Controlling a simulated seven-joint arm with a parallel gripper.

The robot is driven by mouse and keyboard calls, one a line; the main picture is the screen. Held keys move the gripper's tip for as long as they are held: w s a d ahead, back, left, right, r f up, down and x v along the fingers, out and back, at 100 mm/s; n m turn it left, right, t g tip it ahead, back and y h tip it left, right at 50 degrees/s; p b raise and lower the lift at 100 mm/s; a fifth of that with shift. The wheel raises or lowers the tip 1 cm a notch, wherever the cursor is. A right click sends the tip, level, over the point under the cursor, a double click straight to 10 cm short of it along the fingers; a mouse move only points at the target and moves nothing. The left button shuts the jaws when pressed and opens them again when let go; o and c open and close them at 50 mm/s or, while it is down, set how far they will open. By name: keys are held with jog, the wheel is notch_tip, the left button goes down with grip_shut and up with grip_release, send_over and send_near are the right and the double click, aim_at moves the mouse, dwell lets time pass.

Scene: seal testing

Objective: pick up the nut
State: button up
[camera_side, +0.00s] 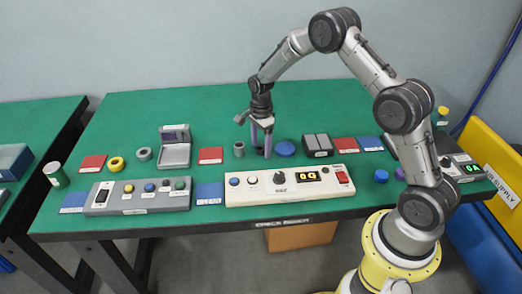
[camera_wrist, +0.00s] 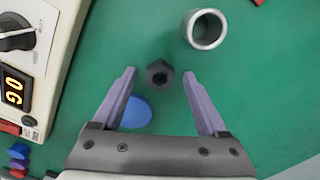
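The nut (camera_wrist: 152,66) is a small dark hexagonal piece with a round hole. It lies on the green table top, just beyond the fingertips and between their lines in the wrist view. My gripper (camera_wrist: 162,72) is open, with its two purple fingers spread and nothing held between them. In the side view my gripper (camera_side: 261,153) points down low over the middle of the table. There the nut is hard to make out beside the fingers.
A grey metal tube (camera_wrist: 189,38) stands close to the nut, and a blue disc (camera_wrist: 137,112) lies partly behind one finger. A white control box (camera_side: 290,187) with a display and knob stands nearby in front. The green table (camera_side: 300,97) is clear toward the wall.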

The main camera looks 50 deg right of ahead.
grip_shut()
jog(key=shift+r, duration=0.15)
